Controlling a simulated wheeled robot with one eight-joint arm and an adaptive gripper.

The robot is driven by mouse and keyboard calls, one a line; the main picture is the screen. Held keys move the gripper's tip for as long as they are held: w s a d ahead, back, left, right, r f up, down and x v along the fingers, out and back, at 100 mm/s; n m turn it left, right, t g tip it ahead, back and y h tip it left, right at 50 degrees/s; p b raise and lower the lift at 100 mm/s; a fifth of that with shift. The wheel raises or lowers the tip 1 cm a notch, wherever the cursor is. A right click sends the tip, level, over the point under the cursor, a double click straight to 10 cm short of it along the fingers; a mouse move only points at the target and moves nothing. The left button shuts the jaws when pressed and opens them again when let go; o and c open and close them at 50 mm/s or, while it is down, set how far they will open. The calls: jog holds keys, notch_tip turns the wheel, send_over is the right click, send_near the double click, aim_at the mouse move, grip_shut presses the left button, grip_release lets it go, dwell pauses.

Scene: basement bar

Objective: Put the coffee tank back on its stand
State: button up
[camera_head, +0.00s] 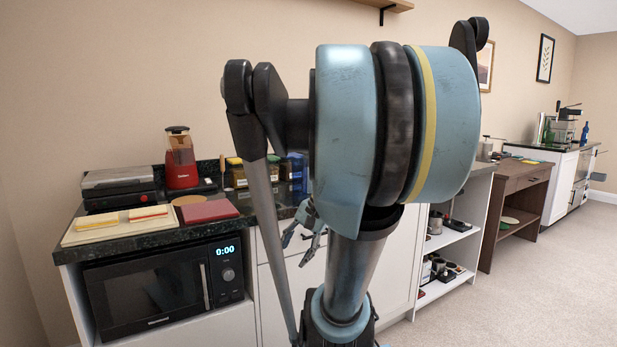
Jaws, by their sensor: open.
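My gripper (302,233) shows low in the middle, partly hidden behind my large blue arm joint. Its fingers are spread open in front of the dark counter's edge, and I see nothing between them. A red appliance with a clear brownish container and dark lid (181,160) stands upright at the back of the counter. A coffee machine (566,127) stands on the far right cabinet, small in view. I cannot tell for certain which item is the coffee tank or its stand. My arm hides part of the counter's right side.
The dark counter (150,240) holds a grill (118,186), a board with sandwiches (112,226), a red board (208,210) and blue items (297,168). A microwave (165,287) sits below. Open shelves (440,240) and a brown desk (515,185) stand right. The carpet (540,290) is clear.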

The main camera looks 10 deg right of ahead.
jog(key=w+d+r+m+t+y, duration=0.1)
jog(key=w+d+r+m+y, duration=0.1)
jog(key=w+d+r+m, duration=0.3)
jog(key=w+d+r+m+t+y, duration=0.1)
jog(key=w+r+m+y, duration=0.15)
jog(key=w, duration=0.45)
jog(key=w+d+r+m+t+y, duration=0.1)
jog(key=w+d+r+m+y, duration=0.2)
jog(key=w, duration=0.4)
jog(key=w+d+r+m+t+y, duration=0.1)
jog(key=w+d+r+m+t, duration=0.2)
jog(key=d, duration=0.7)
jog(key=w+d+r+m+t+y, duration=0.2)
jog(key=w+d+r+m, duration=0.15)
jog(key=d, duration=0.65)
jog(key=x, duration=1.7)
jog(key=shift+w+a+f, duration=0.2)
jog(key=shift+w+f, duration=0.05)
jog(key=shift+f, duration=0.05)
jog(key=shift+c, duration=0.3)
jog(key=c, duration=1.1)
